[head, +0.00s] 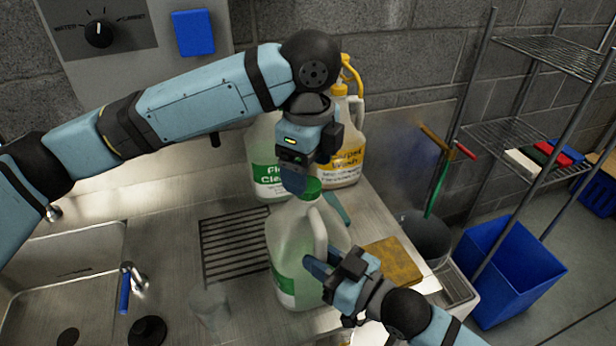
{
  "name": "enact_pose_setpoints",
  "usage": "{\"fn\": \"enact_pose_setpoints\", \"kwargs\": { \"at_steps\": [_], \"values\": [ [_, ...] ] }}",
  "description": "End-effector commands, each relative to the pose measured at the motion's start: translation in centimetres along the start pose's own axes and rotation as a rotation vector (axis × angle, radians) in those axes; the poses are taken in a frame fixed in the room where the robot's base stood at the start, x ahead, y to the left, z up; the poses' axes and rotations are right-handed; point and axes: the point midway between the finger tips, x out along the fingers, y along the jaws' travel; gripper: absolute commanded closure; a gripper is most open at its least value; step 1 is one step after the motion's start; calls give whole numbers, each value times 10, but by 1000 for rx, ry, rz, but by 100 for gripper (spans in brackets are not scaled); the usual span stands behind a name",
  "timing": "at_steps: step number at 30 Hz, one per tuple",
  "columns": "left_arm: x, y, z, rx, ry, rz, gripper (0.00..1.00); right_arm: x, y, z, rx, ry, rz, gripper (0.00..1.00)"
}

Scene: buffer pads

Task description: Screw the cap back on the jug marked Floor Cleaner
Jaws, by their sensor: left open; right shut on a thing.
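A translucent jug (290,240) stands upright at the front of the steel counter. Its green label is mostly turned away, so I cannot read it. A green cap (313,186) is at its mouth; I cannot tell whether it is seated. My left gripper (316,194) is open, pointing down, with its fingers on either side of the cap. My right gripper (322,270) is shut on the front jug's handle side. Behind stands another jug (264,145) with a green label partly reading "Fl… Clea…"; my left arm hides its top.
A yellow-labelled Carpet Wash jug (350,120) with a yellow pump stands at the back. A drain grate (235,248) lies left of the front jug, a tan pad (392,260) to its right. The sink (60,265) is at left, a blue bin (512,270) at right.

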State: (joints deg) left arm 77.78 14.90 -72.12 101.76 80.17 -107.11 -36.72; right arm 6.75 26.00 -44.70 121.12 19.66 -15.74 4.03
Motion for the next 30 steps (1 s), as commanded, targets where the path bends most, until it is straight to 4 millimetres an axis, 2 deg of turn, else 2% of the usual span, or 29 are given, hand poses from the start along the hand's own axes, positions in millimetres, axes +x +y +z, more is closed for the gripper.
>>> {"fn": "enact_pose_setpoints", "kwargs": {
  "at_steps": [1, 6, 12, 17, 25, 26, 29, 30],
  "values": [
    [-12, -1, 0, 0, 0, -4, 25, 0, 0, 0, 0, -1, 0, 100],
    [-49, -1, 0, 0, 0, -4, 25, 0, 0, 0, 0, -1, 0, 100],
    [-78, 0, 0, -1, 0, -1, 25, 0, 0, 0, 0, 0, 0, 100],
    [-87, 0, 0, 0, -1, 0, 25, 0, 0, 0, 0, 0, 0, 100],
    [-88, 0, 0, 0, -1, 0, 25, 0, 0, 0, 0, 0, 0, 100],
    [-88, 0, 0, 0, -1, 0, 25, 0, 0, 0, 0, 0, 0, 69],
    [-88, 0, 0, 0, -1, 0, 25, 0, 0, 0, 0, 0, 0, 46],
    [-88, 0, 0, 0, -1, 0, 25, 0, 0, 0, 0, 0, 0, 46]
  ]
}}
